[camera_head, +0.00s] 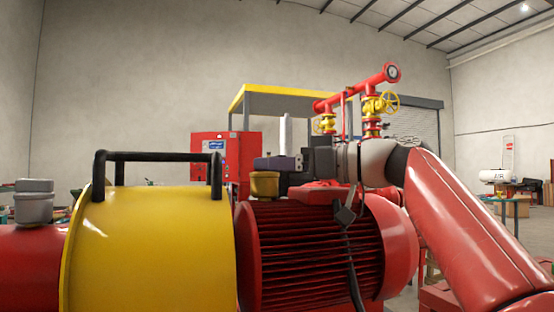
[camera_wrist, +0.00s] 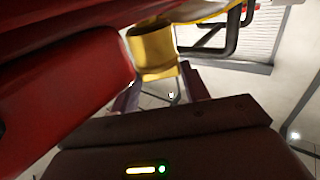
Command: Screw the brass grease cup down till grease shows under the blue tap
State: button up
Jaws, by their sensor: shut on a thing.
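The brass grease cup (camera_head: 265,186) stands upright between the yellow guard and the ribbed red motor in the head view. My gripper (camera_head: 267,164) reaches in from the right at the cup's top and is shut on it. In the wrist view, the grease cup (camera_wrist: 154,51) shows as a dull yellow cylinder between the ends of my two fingers (camera_wrist: 158,82). The exact contact is partly hidden. I cannot make out the blue tap or any grease in either view.
A yellow guard (camera_head: 150,250) with a black handle (camera_head: 158,156) stands left of the cup. The ribbed red motor (camera_head: 320,250) lies to the right. A grey capped fitting (camera_head: 33,203) sits at far left. Red piping with yellow valves (camera_head: 372,106) rises behind.

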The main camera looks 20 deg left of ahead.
jog(key=o, duration=1)
jog(key=shift+w+d+b, duration=0.1)
jog(key=shift+d+b, duration=0.65)
jog(key=shift+d, duration=3.15)
